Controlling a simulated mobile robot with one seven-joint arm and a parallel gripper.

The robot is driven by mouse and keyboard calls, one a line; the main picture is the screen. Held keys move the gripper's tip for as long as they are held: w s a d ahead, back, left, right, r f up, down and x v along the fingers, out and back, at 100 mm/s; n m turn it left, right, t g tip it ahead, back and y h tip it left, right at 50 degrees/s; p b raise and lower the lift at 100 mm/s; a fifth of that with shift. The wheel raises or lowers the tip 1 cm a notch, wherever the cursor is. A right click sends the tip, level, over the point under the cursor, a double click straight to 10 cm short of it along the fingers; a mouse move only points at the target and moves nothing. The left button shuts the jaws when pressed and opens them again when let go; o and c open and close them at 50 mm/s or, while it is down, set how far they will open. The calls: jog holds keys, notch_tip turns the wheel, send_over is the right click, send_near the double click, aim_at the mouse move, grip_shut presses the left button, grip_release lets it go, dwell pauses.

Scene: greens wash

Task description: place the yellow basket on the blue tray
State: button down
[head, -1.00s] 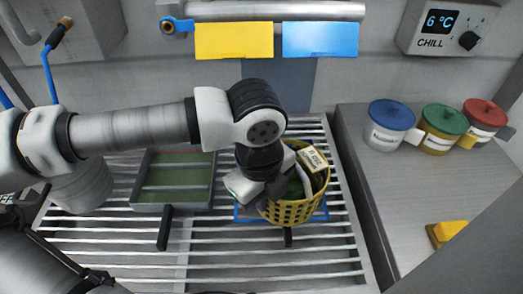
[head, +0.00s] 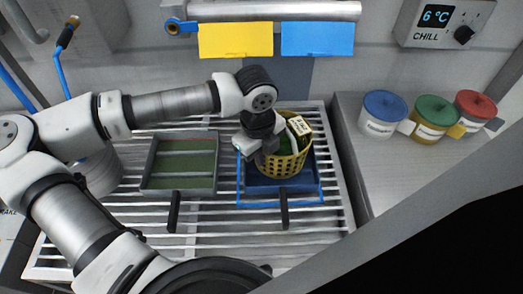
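The yellow basket (head: 288,164) is upright over the back part of the blue tray (head: 302,190) in the head view. It holds greens and a pale box with printed marks. I cannot tell whether its base touches the tray. My gripper (head: 264,157) is at the basket's left rim, pointing down, and appears shut on it. The fingertips are partly hidden against the basket. The tray's front part and dark handle are bare.
A grey tray with a green base (head: 180,166) lies left of the blue tray on the slatted rack (head: 225,228). Lidded jars, blue (head: 385,112), green (head: 434,117) and red (head: 474,110), stand on the right counter. Yellow (head: 236,40) and blue (head: 317,38) panels hang behind.

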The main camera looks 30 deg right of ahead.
jog(key=shift+f+b, duration=0.2)
jog(key=shift+b, duration=0.2)
jog(key=c, duration=1.7)
grip_release()
jog(key=shift+r+p, duration=0.2)
jog(key=shift+p, duration=0.1)
jog(key=r, duration=0.2)
jog(key=r+b, duration=0.1)
jog(key=r, duration=0.4)
jog(key=shift+s+a+r+b, duration=0.1)
jog(key=shift+a+r+b, duration=0.15)
jog(key=shift+r+b, duration=0.05)
